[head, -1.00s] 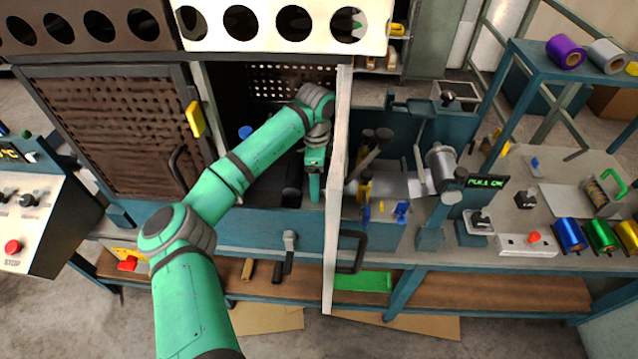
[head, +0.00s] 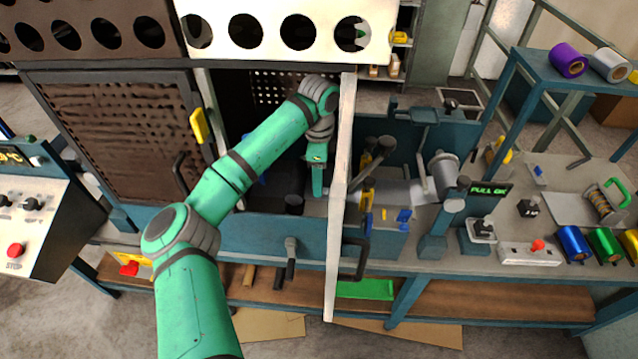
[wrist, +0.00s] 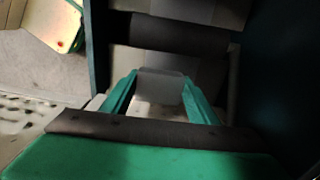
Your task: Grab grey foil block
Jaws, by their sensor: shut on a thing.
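My gripper (head: 317,190) reaches down inside the open bay of the press, left of the white upright panel. In the wrist view its two green fingers (wrist: 160,80) are closed on the sides of a light grey block, the foil block (wrist: 159,88). The block sits between the fingertips, with a dark roller-like bar just beyond it. In the head view the block is too small and too hidden by the fingers and the panel to make out clearly.
The white upright panel (head: 340,210) stands close right of my gripper. The blue front wall (head: 255,235) of the bay is below it. Right of the panel are a metal roller (head: 440,178) with a grey strip and a green-lit sign (head: 489,190). Foil rolls (head: 572,243) stand far right.

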